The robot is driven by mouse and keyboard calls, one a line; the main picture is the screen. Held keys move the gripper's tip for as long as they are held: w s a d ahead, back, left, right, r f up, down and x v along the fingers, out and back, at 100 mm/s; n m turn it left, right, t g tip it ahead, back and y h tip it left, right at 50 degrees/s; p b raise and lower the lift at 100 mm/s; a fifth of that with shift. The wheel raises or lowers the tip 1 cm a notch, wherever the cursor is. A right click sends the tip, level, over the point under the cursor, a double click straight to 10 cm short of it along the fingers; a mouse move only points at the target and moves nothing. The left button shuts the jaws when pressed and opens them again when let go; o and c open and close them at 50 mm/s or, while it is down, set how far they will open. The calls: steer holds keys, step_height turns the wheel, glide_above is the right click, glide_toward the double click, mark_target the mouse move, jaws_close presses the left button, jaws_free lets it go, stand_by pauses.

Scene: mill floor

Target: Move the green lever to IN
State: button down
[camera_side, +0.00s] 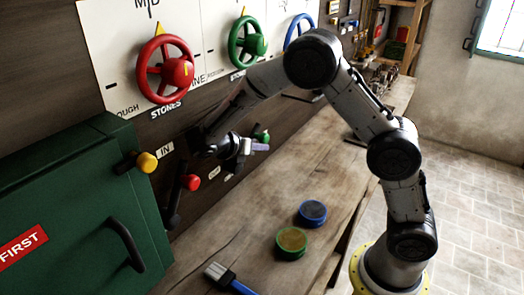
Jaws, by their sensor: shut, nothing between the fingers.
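The green lever's knob (263,137) shows behind the bench, just above my gripper's fingers. Most of its shaft is hidden by my gripper and wrist, so I cannot tell its exact angle. My gripper (262,147) is shut and empty, its fingers pointing right, close to the green knob. I cannot tell whether they touch. An "IN" label (165,149) is on the panel to the left. A partly hidden label (212,170) lies below my wrist.
A red-knobbed lever (190,182) stands left of my gripper. Red (165,70), green (247,42) and blue (299,32) handwheels are above. Blue (312,213) and green (291,243) tins and a brush (228,279) lie on the bench.

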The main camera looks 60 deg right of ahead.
steer(key=shift+a+r, duration=0.35)
stand_by(1.2)
steer(key=s+v, duration=0.1)
steer(key=v, duration=1.1)
steer(key=shift+w, duration=0.5)
